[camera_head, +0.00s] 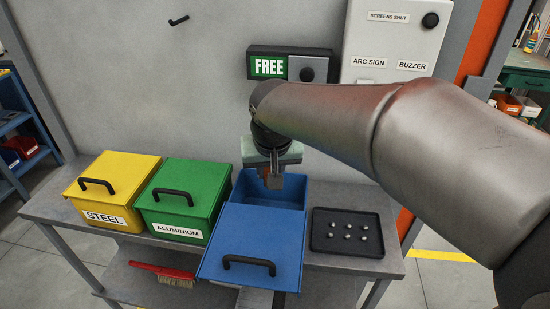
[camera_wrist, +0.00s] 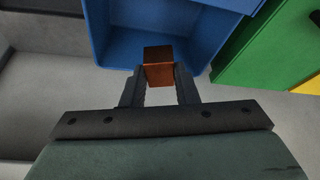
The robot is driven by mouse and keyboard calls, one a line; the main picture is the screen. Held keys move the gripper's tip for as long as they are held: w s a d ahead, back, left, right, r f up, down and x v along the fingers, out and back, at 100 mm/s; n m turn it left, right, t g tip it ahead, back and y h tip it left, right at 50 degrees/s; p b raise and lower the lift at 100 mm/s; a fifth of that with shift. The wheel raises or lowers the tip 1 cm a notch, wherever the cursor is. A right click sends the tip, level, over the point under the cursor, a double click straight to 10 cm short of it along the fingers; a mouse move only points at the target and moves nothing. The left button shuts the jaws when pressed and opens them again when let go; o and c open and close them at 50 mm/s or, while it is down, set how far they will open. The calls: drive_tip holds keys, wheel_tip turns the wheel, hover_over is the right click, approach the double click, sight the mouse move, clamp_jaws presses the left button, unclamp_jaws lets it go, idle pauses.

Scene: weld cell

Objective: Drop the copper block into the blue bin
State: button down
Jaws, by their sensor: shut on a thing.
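The copper block (camera_wrist: 158,66) is between the fingertips of my gripper (camera_wrist: 160,78), which is shut on it. In the head view the block (camera_head: 274,182) shows below my gripper (camera_head: 272,170), at the opening of the blue bin (camera_head: 284,196). The bin's lid (camera_head: 252,246) is open and tilted toward the front, with a black handle. In the wrist view the blue bin (camera_wrist: 203,48) lies beyond the block, and its open inside is visible. The block appears above the bin's opening; its exact height over the floor of the bin is hard to tell.
A closed green aluminium bin (camera_head: 184,196) and a closed yellow steel bin (camera_head: 112,185) stand left of the blue bin. A black tray (camera_head: 347,251) with several small metal pieces lies to its right. A green FREE sign (camera_head: 268,67) and a switch box (camera_head: 392,45) are on the wall behind.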

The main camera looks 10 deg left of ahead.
drive_tip(key=shift+f, duration=0.35)
drive_tip(key=c, duration=1.1)
unclamp_jaws()
drive_tip(key=shift+o, duration=0.2)
drive_tip(key=shift+r+p, duration=2.8)
drive_tip(key=shift+r, duration=1.25)
